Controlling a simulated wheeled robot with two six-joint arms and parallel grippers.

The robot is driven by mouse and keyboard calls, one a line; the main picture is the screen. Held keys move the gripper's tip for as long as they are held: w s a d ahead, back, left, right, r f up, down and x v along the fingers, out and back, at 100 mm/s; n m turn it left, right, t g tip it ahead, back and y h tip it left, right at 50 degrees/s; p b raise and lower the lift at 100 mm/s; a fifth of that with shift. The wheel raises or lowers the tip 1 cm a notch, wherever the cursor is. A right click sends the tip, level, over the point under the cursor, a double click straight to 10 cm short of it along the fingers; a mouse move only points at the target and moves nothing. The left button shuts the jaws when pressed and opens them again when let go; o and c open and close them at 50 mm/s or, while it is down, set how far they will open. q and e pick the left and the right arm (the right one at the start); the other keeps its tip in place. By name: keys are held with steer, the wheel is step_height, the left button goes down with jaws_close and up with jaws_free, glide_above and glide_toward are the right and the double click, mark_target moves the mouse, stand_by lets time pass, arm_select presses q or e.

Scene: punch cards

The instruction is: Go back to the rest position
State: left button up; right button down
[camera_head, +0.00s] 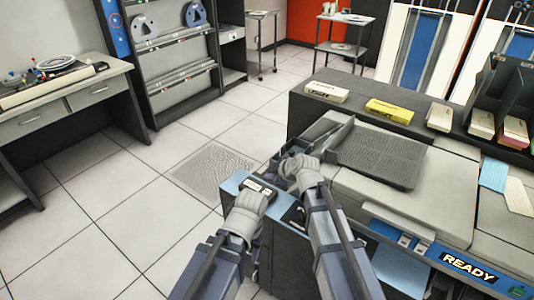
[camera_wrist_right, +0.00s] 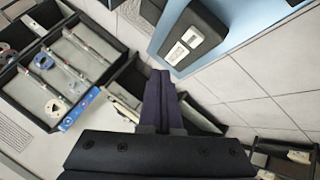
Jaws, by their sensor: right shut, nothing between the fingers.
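My right gripper (camera_head: 284,166) is over the left end of the card machine (camera_head: 434,190), near its grey card hopper. In the right wrist view its dark fingers (camera_wrist_right: 160,88) are together with nothing between them. My left arm comes in from the bottom left. Its wrist (camera_head: 246,208) is beside the machine's blue left edge, to the left of my right arm. The left fingertips are not clear, so I cannot tell how they stand. No card shows in either hand.
A dark counter (camera_head: 360,118) behind the machine carries a yellow card box (camera_head: 389,110) and pale boxes. Blue cards (camera_head: 493,174) lie at the right. A desk (camera_head: 70,100) and a tape cabinet stand at the left. The tiled floor (camera_head: 130,200) between is clear.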

arm_select(q)
step_height(320, 180, up, 6)
steer(key=p, duration=0.6)
arm_select(e)
steer(key=s+d+m+g+h, duration=0.2)
steer(key=s+m, duration=0.4)
steer(key=s, duration=0.7)
steer(key=s+d+m+g+h, duration=0.3)
steer(key=s+m+g+h, duration=0.1)
steer(key=s, duration=0.9)
steer(key=shift+f+m+g+h, duration=0.25)
steer(key=shift+m+g+h, duration=0.15)
steer(key=shift+m+g, duration=0.65)
steer(key=shift+t, duration=0.25)
